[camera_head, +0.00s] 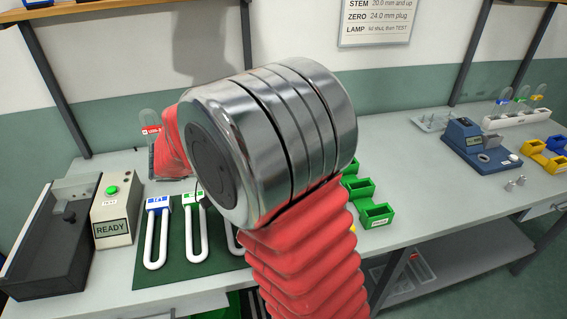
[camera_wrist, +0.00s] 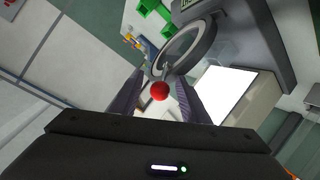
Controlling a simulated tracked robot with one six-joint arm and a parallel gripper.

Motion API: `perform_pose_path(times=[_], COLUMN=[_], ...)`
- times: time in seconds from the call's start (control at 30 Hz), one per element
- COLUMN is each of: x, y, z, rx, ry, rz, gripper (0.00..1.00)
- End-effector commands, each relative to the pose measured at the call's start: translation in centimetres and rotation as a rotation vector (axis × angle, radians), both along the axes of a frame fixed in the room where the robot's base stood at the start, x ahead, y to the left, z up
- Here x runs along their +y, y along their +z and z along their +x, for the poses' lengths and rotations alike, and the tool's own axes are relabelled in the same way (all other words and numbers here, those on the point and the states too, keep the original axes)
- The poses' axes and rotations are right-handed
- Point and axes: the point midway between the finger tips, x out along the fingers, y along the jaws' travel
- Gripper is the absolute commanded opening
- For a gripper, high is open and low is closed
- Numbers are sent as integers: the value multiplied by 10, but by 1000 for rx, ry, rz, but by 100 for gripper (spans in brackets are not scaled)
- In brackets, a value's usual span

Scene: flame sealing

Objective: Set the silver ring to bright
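In the wrist view, a silver-grey ring (camera_wrist: 172,50) lies beyond my fingers, seen at a slant. A red ball (camera_wrist: 159,91) shows between the fingers, in line with the ring's near end; a thin stem seems to run from it toward the ring. My gripper (camera_wrist: 159,82) is open, with a finger on each side of the red ball and gaps visible between. I cannot tell how far beyond the fingertips the ball is. In the head view, my arm fills the middle and hides the ring and my gripper.
A bright white panel (camera_wrist: 222,92) is right of the fingers. On the bench, a box reading READY (camera_head: 113,222) and white U-shaped tubes on a green mat (camera_head: 172,266) stand left. Green bins (camera_head: 376,215) stand past my arm; a blue device (camera_head: 466,139) is right.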

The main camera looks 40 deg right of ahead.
Motion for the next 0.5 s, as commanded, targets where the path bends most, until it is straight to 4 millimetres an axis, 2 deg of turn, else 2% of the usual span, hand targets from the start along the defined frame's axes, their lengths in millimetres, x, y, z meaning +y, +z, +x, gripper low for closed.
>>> perform_pose_path(times=[0.27, 0.5], x=[1, 22], y=[1, 8], z=[1, 6], rx=[-1, -2], ry=[1, 3], rz=[-1, -1], gripper=[41, 41])
